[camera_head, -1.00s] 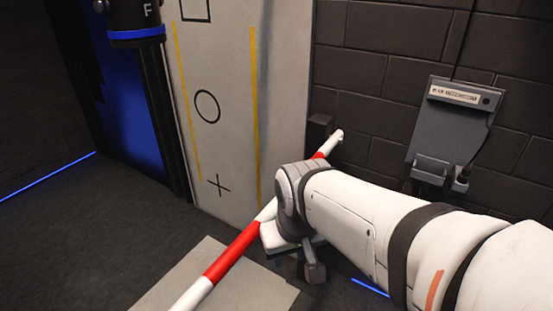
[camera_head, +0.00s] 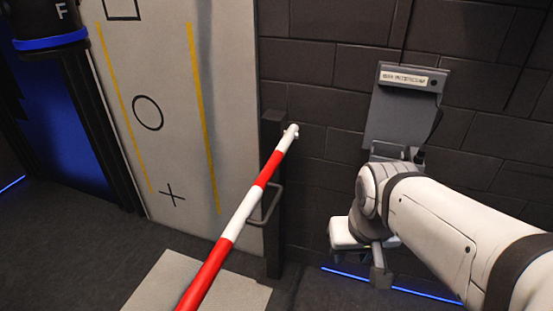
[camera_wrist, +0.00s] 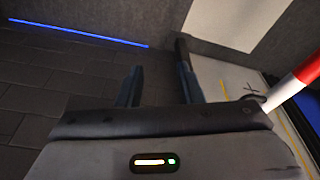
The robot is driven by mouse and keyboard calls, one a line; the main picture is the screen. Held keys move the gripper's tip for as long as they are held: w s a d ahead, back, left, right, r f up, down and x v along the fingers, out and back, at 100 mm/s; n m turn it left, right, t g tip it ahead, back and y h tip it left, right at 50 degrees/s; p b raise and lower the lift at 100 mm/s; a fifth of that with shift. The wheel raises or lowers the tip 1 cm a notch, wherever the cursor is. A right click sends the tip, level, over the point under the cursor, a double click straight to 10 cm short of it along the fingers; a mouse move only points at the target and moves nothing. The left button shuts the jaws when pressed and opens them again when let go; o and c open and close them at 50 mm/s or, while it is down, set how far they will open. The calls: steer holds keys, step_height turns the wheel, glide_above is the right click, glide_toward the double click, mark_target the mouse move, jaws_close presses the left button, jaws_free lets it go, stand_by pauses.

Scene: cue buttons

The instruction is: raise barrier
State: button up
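The barrier is a red and white striped pole (camera_head: 230,230), running from the near bottom edge to a dark post (camera_head: 273,240) by the wall in the head view. Its slope is hard to judge. A dark loop handle (camera_head: 266,206) shows beside the pole and post. The pole also shows at the right edge of the wrist view (camera_wrist: 293,88). My gripper (camera_head: 380,272) is right of the pole and post, apart from them, and partly hidden by my arm. In the wrist view my gripper (camera_wrist: 160,88) has its two fingers apart with nothing between them.
A grey wall box (camera_head: 400,110) with a label hangs on the dark brick wall behind my arm. A pale panel (camera_head: 165,60) with a square, circle and cross stands left. A pale floor slab (camera_head: 165,285) lies under the pole. A blue light strip (camera_head: 330,270) runs along the wall base.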

mark_target(274, 202)
steer(key=w+a+f+m+g+y+b, duration=0.1)
steer(key=w+a+f+g+y+b, duration=0.15)
steer(key=w+a+f+y, duration=0.45)
steer(key=w+m+t+y, duration=0.3)
steer(key=w+t+y, duration=0.4)
steer(key=w, duration=0.4)
steer(key=shift+g+y, duration=0.3)
steer(key=shift+g, duration=0.45)
steer(key=x, duration=0.5)
steer(key=r+x, duration=0.1)
steer(key=x, duration=0.1)
steer(key=shift+w+a+f, duration=0.1)
steer(key=shift+a+f, duration=0.05)
steer(key=shift+a, duration=0.25)
jaws_close()
